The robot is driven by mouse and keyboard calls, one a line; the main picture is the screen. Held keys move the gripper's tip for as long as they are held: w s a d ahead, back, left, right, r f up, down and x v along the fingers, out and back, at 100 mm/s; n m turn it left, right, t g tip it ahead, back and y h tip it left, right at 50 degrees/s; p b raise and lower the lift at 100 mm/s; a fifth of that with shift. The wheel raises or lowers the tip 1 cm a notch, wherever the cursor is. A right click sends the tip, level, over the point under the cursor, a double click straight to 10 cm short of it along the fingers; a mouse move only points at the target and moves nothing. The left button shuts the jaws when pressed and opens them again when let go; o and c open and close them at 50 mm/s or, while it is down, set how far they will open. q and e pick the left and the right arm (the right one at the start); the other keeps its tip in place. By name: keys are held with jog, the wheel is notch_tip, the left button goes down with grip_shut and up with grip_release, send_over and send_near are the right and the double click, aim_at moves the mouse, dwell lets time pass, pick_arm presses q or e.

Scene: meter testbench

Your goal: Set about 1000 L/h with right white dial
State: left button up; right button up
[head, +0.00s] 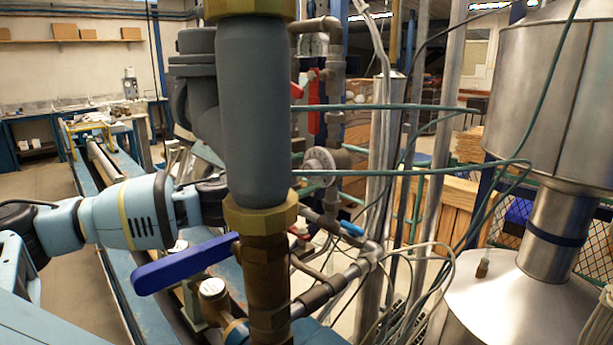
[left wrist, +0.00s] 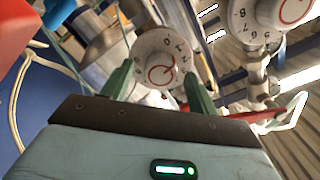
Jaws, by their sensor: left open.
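A white dial (left wrist: 162,58) with black numbers and a red ring mark sits between my left gripper's green fingers in the left wrist view. My left gripper (left wrist: 158,75) is open, one finger on each side of the dial's lower part; I cannot tell whether they touch it. A second white numbered dial (left wrist: 278,12) is at the upper right of that view, partly cut off. In the head view a white, disc-shaped dial (head: 319,164) shows right of the thick grey pipe. The pipe hides my left gripper there. My right gripper is not in view.
The thick grey vertical pipe (head: 253,110) with brass nuts stands in front of my left arm. A blue valve lever (head: 183,263) sticks out below the arm. Thin hoses and cables cross the right side near a large metal tank (head: 553,100).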

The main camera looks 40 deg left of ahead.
pick_arm(q)
jog(key=shift+w+r, duration=0.1)
jog(key=shift+r, duration=0.05)
jog(key=c, duration=1)
jog(key=shift+m, duration=0.3)
